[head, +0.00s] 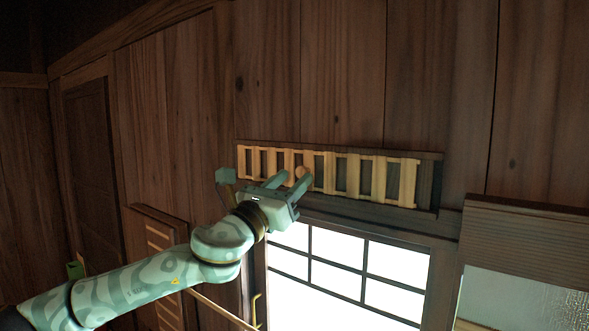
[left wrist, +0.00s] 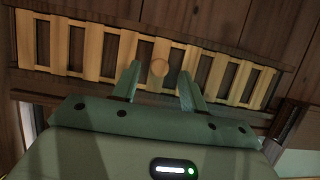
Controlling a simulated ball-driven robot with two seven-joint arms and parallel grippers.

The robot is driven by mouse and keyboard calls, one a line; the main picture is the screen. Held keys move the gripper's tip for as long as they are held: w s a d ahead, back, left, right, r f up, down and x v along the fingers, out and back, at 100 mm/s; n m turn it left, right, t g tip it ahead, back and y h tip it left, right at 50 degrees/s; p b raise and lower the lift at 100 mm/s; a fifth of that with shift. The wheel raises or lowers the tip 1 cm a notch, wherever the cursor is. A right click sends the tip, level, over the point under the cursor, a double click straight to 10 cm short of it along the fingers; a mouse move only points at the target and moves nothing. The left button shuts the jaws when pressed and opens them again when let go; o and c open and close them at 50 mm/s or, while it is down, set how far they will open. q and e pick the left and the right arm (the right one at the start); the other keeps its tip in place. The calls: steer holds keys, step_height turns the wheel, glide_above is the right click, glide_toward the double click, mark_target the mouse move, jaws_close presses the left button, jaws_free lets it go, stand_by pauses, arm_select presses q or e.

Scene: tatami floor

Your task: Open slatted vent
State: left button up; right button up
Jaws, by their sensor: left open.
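The slatted vent (head: 347,172) is a long, light wooden slatted panel in a dark frame (head: 432,170) on the plank wall, above a bright window. Dark gaps show between its slats. A round wooden knob (head: 301,172) sits on the panel, left of its middle. My left gripper (head: 291,181) is open at the panel, with its fingertips on either side of the knob in the picture. The left wrist view shows the slatted vent (left wrist: 105,50) and the knob (left wrist: 159,68) between the two open fingers. I cannot tell whether the fingers touch it. My right gripper is not in view.
A bright paned window (head: 338,262) lies right below the vent. A wooden box-like fixture (head: 525,240) projects at the right. A slatted wooden piece (head: 160,240) is on the wall at lower left, behind my left arm. The wall above the vent is bare.

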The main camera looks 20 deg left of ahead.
mark_target(321, 167)
arm_select(q)
steer(key=shift+x, duration=0.95)
jaws_close()
steer(key=shift+s+d+p, duration=0.25)
steer(key=shift+d+p, duration=0.25)
steer(key=shift+d, duration=0.1)
steer(key=shift+s+d+p, duration=0.25)
steer(key=shift+d+p, duration=0.25)
steer(key=shift+d, duration=0.2)
steer(key=shift+f, duration=0.1)
jaws_free()
steer(key=shift+d, duration=0.15)
